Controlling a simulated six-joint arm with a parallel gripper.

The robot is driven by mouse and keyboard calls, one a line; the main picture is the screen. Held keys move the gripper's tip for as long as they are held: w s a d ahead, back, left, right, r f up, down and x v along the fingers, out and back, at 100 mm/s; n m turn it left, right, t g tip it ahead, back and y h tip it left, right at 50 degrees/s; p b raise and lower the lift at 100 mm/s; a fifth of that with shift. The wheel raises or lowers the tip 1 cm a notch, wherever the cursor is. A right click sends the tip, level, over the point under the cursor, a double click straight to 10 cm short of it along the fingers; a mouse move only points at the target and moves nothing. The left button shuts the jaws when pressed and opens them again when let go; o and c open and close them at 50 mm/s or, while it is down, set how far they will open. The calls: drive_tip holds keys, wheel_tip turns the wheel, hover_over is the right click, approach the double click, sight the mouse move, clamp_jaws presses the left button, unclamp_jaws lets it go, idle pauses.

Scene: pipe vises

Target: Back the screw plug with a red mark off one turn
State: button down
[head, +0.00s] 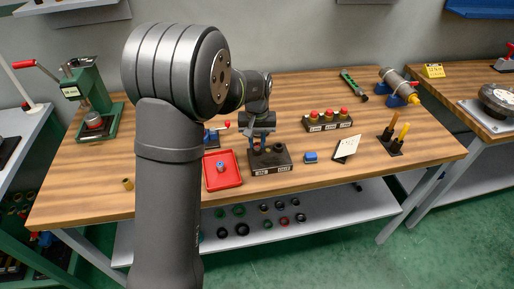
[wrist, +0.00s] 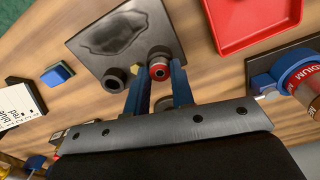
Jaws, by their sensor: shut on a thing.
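A dark block (head: 270,162) with white labels on its front stands near the middle of the bench. In the wrist view its grey plate (wrist: 105,35) carries a round plug with a red ring (wrist: 159,70) and a dark centre. My gripper (wrist: 158,78) points down over the block, with its two blue fingers on either side of the red-marked plug and shut on it. A plain dark round plug (wrist: 115,79) sits beside it, outside the fingers. In the head view my gripper (head: 258,147) is small and partly merges with the block.
A red tray (head: 222,183) holding a small blue piece lies just left of the block. A small blue box (head: 310,157) and a white card (head: 347,147) are to the right. The front bench edge is mostly clear.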

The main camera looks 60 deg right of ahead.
sight(257, 145)
drive_tip(key=n, duration=0.3)
drive_tip(key=c, duration=1.2)
unclamp_jaws()
drive_tip(key=shift+o, duration=0.2)
wheel_tip(257, 145, up, 18)
drive_tip(key=shift+f, duration=0.25)
drive_tip(key=shift+f, duration=0.1)
wheel_tip(257, 145, down, 18)
drive_tip(key=shift+r, duration=0.2)
drive_tip(key=shift+r+m, duration=0.15)
drive_tip(key=shift+m, duration=0.65)
